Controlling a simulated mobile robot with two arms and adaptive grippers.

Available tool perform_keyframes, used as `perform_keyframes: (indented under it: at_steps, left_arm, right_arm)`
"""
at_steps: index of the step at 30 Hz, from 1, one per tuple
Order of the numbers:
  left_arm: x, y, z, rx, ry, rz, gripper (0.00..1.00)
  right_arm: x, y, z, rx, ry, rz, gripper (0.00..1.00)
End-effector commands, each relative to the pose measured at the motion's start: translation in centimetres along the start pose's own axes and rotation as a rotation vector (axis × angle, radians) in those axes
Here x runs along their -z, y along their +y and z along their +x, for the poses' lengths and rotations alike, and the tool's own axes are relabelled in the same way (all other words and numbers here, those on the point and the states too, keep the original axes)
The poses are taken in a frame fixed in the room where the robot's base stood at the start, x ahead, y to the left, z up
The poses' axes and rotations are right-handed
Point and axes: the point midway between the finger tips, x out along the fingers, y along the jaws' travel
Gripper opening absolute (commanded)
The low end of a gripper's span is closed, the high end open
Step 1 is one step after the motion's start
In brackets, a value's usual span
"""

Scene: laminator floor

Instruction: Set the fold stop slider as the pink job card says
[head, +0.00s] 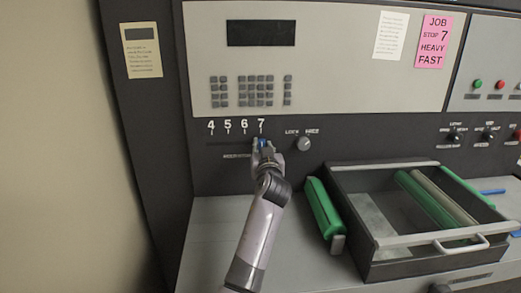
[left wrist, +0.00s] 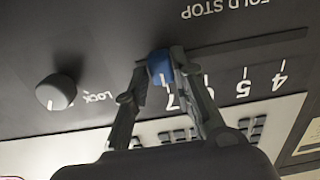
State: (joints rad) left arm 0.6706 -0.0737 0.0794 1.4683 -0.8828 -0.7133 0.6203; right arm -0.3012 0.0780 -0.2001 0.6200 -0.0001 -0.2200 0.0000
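The pink job card (head: 433,41) reads JOB, STOP 7, HEAVY, FAST. The fold stop scale (head: 236,127) shows 4, 5, 6 and 7 from left to right. Its blue slider knob (left wrist: 160,67) is at the 7 end, close to the 7 mark. My left gripper (head: 264,147) is at the knob, with its fingertips (left wrist: 161,63) closed around it on both sides. The fingers partly hide the 6 and 7 in the left wrist view. My right gripper is not in view.
A dark tray (head: 420,269) with green rollers stands on the grey bench to the right. A green roller (head: 324,208) lies left of it, near my left arm. A keypad (head: 249,92) is above the scale. More knobs (head: 488,138) are at far right.

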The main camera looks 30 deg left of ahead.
Motion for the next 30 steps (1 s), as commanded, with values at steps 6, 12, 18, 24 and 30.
perform_keyframes:
  at_steps: [6, 12, 18, 24, 30]
  left_arm:
    - [0.0, 0.1, -0.1, -0.003, 0.001, -0.001, 0.38]
    - [0.0, 0.1, 0.0, -0.001, 0.001, 0.000, 0.40]
    - [-0.1, 0.1, -0.5, -0.001, 0.000, -0.001, 0.40]
    - [-0.1, 0.1, -3.4, -0.003, 0.000, -0.003, 0.40]
    - [-0.1, 0.2, -6.4, -0.004, 0.000, -0.002, 0.40]
  right_arm:
    - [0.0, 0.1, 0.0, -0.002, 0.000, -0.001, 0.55]
    - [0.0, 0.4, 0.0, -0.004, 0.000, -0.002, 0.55]
    - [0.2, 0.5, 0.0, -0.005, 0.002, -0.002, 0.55]
    - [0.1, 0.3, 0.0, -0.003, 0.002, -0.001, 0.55]
    - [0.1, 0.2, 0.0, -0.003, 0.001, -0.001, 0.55]
